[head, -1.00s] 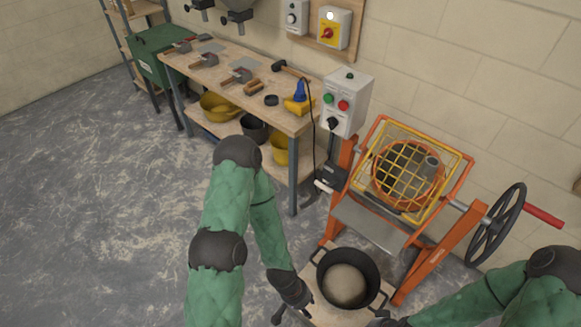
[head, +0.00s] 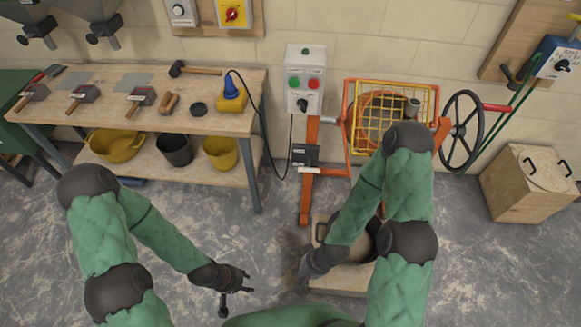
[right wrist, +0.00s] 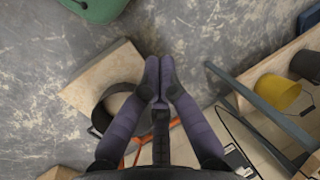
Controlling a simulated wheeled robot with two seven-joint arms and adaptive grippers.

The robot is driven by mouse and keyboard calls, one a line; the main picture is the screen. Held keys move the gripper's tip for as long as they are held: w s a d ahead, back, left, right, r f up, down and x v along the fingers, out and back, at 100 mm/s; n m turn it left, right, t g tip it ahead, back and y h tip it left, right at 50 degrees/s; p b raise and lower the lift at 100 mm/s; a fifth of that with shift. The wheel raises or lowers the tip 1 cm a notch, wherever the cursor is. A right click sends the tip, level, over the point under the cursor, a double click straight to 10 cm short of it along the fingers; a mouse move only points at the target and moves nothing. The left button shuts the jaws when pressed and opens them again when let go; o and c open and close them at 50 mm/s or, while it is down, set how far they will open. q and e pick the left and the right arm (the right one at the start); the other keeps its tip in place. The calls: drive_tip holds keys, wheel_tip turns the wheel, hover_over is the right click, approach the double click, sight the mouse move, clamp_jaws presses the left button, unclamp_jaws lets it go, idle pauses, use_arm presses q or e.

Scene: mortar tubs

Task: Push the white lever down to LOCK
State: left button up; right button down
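The white lever (head: 311,170) sticks out to the right, about level, from a dark box (head: 305,154) on the mixer's orange frame. A pale bar beside a dark box shows at the bottom right of the right wrist view, probably the same lever. My right gripper (head: 302,284) is in front of and below the lever, apart from it, beside the black tub. In the right wrist view its two fingers (right wrist: 160,64) meet at the tips with nothing between them. My left gripper (head: 235,296) is low on the left over the floor, fingers apart and empty.
A black tub (right wrist: 103,112) sits on a low wooden stand (head: 342,281), partly hidden by my right arm. The orange mixer has a yellow grid guard (head: 395,105) and handwheel (head: 462,131). A workbench (head: 235,123) with tools stands left. A control box (head: 305,80) hangs above the lever.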

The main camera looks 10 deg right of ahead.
idle(0.3)
drive_tip(key=w+d+t+h+b, duration=0.1)
drive_tip(key=w+t+b, duration=0.15)
drive_tip(key=w, duration=0.55)
drive_tip(key=w+d+f+t+h+b, duration=0.1)
drive_tip(key=w+d+t, duration=0.15)
drive_tip(key=w, duration=0.55)
drive_tip(key=w+d+t+h+b, duration=0.1)
drive_tip(key=w+t+h, duration=0.1)
drive_tip(key=w+t, duration=0.35)
drive_tip(key=w+d+r+t+h+b, duration=0.1)
drive_tip(key=w+d+r+t+h, duration=0.1)
drive_tip(key=w+r, duration=0.2)
drive_tip(key=w+d+r+t+h+b, duration=0.1)
drive_tip(key=w+r+t+h, duration=0.1)
drive_tip(key=w, duration=0.5)
wheel_tip(320, 180, up, 3)
drive_tip(key=shift+w+d+f+m+t+h+b, duration=0.2)
drive_tip(key=shift+w+d+m+t+h+b, duration=0.15)
drive_tip(key=shift+m+t+b, duration=0.1)
